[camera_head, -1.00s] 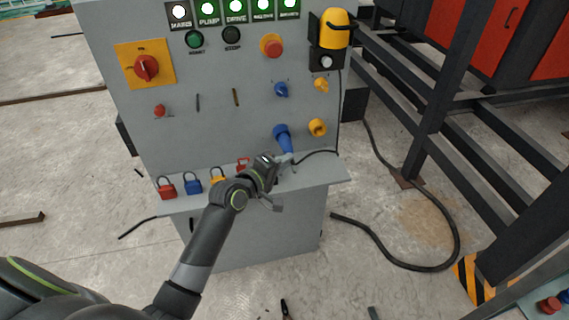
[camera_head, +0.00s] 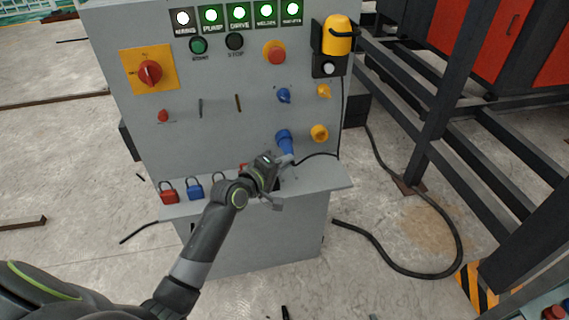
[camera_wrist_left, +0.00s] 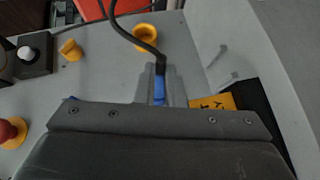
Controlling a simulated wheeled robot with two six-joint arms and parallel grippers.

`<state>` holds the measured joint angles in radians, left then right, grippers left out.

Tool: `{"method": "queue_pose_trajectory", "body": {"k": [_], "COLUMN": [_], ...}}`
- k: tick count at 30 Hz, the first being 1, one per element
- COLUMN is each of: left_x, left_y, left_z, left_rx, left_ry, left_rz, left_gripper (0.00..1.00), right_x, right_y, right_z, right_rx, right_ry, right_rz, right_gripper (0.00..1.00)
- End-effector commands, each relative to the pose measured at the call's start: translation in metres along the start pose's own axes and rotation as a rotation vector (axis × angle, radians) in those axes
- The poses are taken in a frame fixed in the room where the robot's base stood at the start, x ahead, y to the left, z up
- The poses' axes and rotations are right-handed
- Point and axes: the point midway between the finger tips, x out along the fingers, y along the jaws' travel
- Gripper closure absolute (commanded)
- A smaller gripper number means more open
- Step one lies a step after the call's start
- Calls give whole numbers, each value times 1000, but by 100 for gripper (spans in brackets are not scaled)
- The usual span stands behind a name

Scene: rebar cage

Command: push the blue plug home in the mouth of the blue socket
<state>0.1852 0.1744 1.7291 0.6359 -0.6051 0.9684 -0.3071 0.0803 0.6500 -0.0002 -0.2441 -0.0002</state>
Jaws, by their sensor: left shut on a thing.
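The blue plug (camera_head: 288,153) is in my left gripper (camera_head: 285,163), which is shut on it in front of the grey panel. The plug also shows in the left wrist view (camera_wrist_left: 159,90), between the grey fingers, with its black cable leading away. In the head view the plug's upper end meets the blue socket (camera_head: 283,136) on the lower right of the panel. The two blue parts run together, so I cannot tell how deep the plug sits. The socket mouth is hidden. My right gripper is not in view.
A yellow socket (camera_head: 319,133) sits just right of the blue one. A grey ledge (camera_head: 325,180) with padlocks, including a blue one (camera_head: 194,188), juts out below. Dark steel beams (camera_head: 445,100) stand to the right.

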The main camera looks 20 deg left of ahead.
Motion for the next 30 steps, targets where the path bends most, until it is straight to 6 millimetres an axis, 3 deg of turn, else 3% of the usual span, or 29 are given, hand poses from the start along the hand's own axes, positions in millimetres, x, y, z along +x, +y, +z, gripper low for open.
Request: {"method": "queue_pose_trajectory", "body": {"k": [3, 4, 9, 22, 25, 30], "left_x": [0, 0, 0, 0, -16, -51], "left_y": [3, 3, 2, 1, 1, 0], "left_z": [-2, -2, -1, -1, -2, -1], "left_rx": [5, 5, 4, 2, 3, 5], "left_ry": [4, 4, 3, 2, 3, 3], "left_rz": [6, 6, 5, 2, 2, 0], "left_gripper": [100, 88, 66, 65, 65, 65], "right_x": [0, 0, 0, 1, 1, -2], "right_y": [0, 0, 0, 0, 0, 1], "right_z": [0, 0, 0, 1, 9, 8], "right_rx": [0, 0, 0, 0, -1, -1], "right_ry": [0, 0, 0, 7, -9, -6], "right_rz": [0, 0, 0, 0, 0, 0], "right_gripper": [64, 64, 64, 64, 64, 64]}}
